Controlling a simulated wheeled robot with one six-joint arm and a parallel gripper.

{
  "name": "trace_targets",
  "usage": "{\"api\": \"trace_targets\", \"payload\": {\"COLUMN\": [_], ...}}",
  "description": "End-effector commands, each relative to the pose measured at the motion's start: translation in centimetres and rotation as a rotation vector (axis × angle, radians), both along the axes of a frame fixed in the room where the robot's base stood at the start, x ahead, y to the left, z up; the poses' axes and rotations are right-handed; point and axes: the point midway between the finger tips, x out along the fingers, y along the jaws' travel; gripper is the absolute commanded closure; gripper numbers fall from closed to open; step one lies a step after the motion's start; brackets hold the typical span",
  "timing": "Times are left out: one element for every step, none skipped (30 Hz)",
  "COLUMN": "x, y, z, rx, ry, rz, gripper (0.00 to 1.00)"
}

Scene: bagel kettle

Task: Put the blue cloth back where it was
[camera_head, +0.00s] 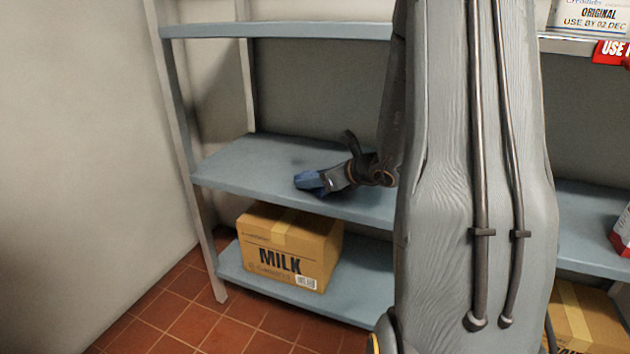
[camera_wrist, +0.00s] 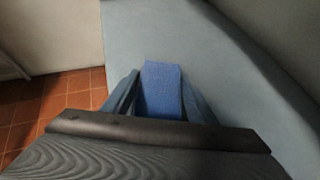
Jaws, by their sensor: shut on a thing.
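The blue cloth (camera_head: 309,181) is at the end of my gripper (camera_head: 322,182), over the front part of the middle shelf (camera_head: 250,165). In the wrist view the cloth (camera_wrist: 161,88) shows as a folded blue strip between the two fingers of my gripper (camera_wrist: 160,95), which is shut on it. The shelf surface (camera_wrist: 230,70) lies beyond and to the right of it. I cannot tell whether the cloth touches the shelf. My arm hides the right part of this shelf.
A cardboard MILK box (camera_head: 290,247) stands on the lower shelf (camera_head: 235,270). An upper shelf (camera_head: 280,31) runs above. The rack's left front post (camera_head: 190,160) is left of my gripper. The middle shelf's left part is bare. Red floor tiles (camera_head: 180,310) lie in front.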

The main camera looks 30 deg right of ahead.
Motion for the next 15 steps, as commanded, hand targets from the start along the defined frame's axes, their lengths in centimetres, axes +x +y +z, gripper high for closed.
{"api": "trace_targets", "payload": {"x": [0.01, 0.01, 0.00, 0.00, 0.00, 0.01, 0.02, 0.02, 0.01, -0.01, 0.00, -0.01, -0.01, 0.00, 0.00], "y": [-0.02, -0.02, -0.02, -0.01, -0.02, -0.02, -0.01, -0.01, -0.01, -0.01, -0.01, -0.01, -0.01, -0.02, -0.02], "z": [0.13, 0.13, 0.13, 0.12, 0.07, -0.05, -0.16, -0.26, -0.16, -0.14, -0.13, -0.12, -0.12, -0.12, -0.12], "rx": [-0.001, -0.001, -0.001, -0.001, 0.000, 0.000, 0.000, 0.000, 0.000, 0.000, 0.000, 0.000, 0.000, 0.000, 0.000], "ry": [-0.001, -0.001, -0.001, -0.001, 0.000, 0.000, 0.000, 0.000, 0.000, 0.000, 0.000, 0.000, 0.000, 0.000, 0.000], "rz": [0.000, 0.000, 0.000, 0.000, 0.000, 0.000, 0.000, 0.000, 0.000, 0.000, 0.000, 0.000, 0.000, 0.000, 0.000], "gripper": [0.77, 0.77, 0.77, 0.77, 0.77, 0.77, 0.77, 0.77, 0.41, 0.36, 0.31, 0.29, 0.29, 0.29, 0.29]}}
